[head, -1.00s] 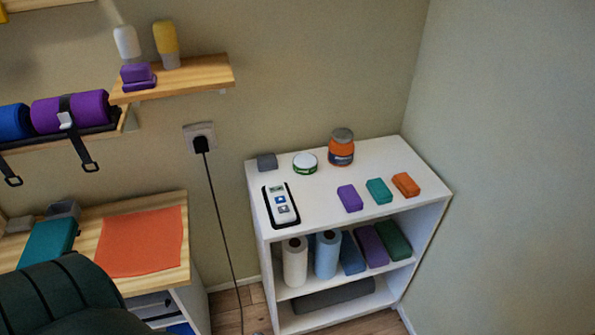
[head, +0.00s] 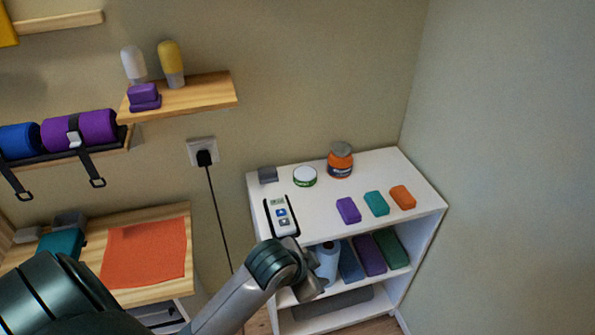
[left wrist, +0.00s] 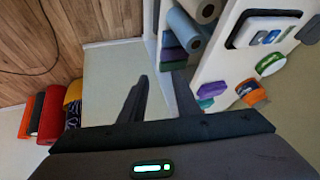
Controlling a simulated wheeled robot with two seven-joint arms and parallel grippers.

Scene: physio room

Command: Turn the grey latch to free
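A small light grey piece (head: 74,139), which may be the latch, sits on the black strap around the purple roll (head: 95,128) on the wall rack at left in the head view. It is too small to tell its setting. My left gripper (head: 312,288) is in front of the white shelf unit, low and well to the right of the rolls. In the left wrist view its two fingers (left wrist: 161,80) stand apart with nothing between them. The latch does not show there. My right gripper is not in view.
The white shelf unit (head: 330,207) carries a white device (head: 281,214), a jar (head: 340,161) and coloured blocks. A wooden wall shelf (head: 205,92) with bottles juts out right of the rolls. A cord hangs from the wall socket (head: 202,151). A wooden table (head: 92,248) stands below the rack.

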